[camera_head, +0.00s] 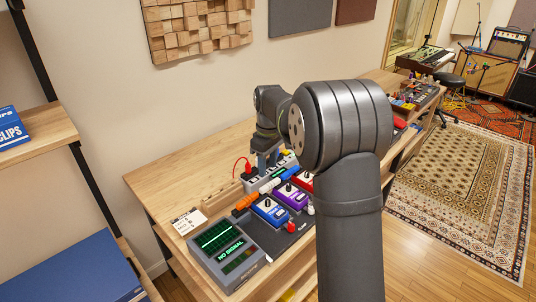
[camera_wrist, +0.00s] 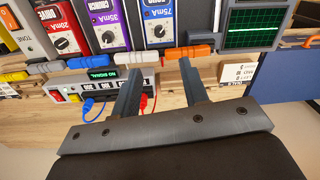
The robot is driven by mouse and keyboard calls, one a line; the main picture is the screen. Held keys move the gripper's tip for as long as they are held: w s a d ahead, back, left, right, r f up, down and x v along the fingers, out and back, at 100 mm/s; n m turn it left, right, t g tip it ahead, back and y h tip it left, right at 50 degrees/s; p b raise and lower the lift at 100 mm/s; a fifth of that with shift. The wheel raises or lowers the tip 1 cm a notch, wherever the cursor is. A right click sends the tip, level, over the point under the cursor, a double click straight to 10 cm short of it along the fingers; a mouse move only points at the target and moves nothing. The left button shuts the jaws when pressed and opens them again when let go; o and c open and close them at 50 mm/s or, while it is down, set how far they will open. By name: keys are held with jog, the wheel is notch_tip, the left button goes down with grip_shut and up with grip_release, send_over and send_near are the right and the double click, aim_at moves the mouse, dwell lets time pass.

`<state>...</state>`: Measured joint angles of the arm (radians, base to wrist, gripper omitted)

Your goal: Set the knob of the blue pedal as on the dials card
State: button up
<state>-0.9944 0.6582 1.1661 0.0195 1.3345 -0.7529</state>
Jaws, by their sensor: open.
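The blue pedal (camera_head: 270,212) stands on the dark board between the purple pedal and the screen unit. In the wrist view the blue pedal (camera_wrist: 158,12) is at the top, marked 75mA, with a dark round knob (camera_wrist: 158,31) with a light pointer mark. A small white card (camera_head: 187,222) lies at the desk's left; it shows in the wrist view (camera_wrist: 238,74), its print too small to read, so I cannot tell its dial settings. My gripper (camera_wrist: 158,67) is open and empty, its fingers short of the blue pedal, above the power box and cable plugs.
A purple pedal (camera_head: 291,196) and a red pedal (camera_wrist: 62,30) stand in the row beside the blue one. Orange (camera_wrist: 188,53) and white (camera_wrist: 136,57) plugs lie along the pedals' edge. A power box (camera_wrist: 95,84) has blue and red leads.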

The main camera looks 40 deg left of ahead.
aim_at(267, 200)
notch_tip(267, 200, up, 4)
jog(key=shift+f, duration=0.15)
dwell(0.6)
jog(key=f, duration=1.7)
jog(key=shift+s+f, duration=0.2)
jog(key=shift+f, duration=0.05)
